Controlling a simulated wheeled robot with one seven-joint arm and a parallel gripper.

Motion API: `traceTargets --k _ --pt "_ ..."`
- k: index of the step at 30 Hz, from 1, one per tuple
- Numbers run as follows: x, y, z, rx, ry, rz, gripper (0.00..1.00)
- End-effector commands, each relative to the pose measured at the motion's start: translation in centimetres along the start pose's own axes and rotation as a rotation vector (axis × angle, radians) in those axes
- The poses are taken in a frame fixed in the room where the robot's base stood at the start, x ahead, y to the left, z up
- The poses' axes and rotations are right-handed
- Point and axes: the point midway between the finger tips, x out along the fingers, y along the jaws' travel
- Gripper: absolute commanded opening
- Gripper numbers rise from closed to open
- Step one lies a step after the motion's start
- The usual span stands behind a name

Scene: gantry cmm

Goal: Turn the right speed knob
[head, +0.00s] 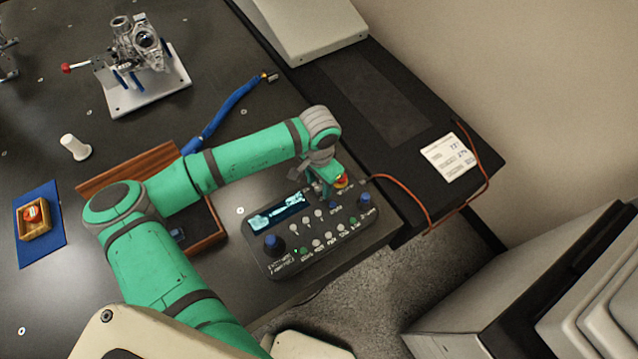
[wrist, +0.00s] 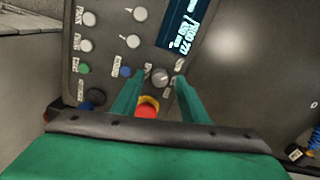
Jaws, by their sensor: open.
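The control box (head: 262,262) lies at the table's right front edge, with a lit display, several grey knobs and blue controls. In the wrist view, a round grey knob (wrist: 160,77) lies between the two green fingers of my gripper (wrist: 158,84), beside the display's end. The fingers are open, one on each side of it; I cannot tell whether they touch it. Two grey knobs with pointers (wrist: 133,41) (wrist: 140,14) lie further up. The labels are too small to read, so I cannot tell which is the right speed knob. My gripper (head: 322,188) hides that part in the head view.
A red emergency button (head: 341,182) stands close by my gripper, and shows just behind the fingers in the wrist view (wrist: 148,106). A blue button (wrist: 126,71) is beside the left finger. An orange cable (head: 410,190) runs right from the box. A wooden tray (head: 205,238) lies left of it.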

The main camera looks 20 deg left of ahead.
Motion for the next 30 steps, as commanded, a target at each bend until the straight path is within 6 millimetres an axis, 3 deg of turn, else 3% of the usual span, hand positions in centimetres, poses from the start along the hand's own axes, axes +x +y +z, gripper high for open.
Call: traceTargets --k 11,12,17,30 --pt "0.70 0.02 0.00 0.001 0.000 0.000 0.40" --pt "0.70 0.02 0.00 0.001 0.000 0.000 0.38" --pt "0.69 0.02 0.00 0.001 0.000 0.000 0.00" --pt "0.69 0.06 -0.02 0.073 0.001 0.001 0.00"
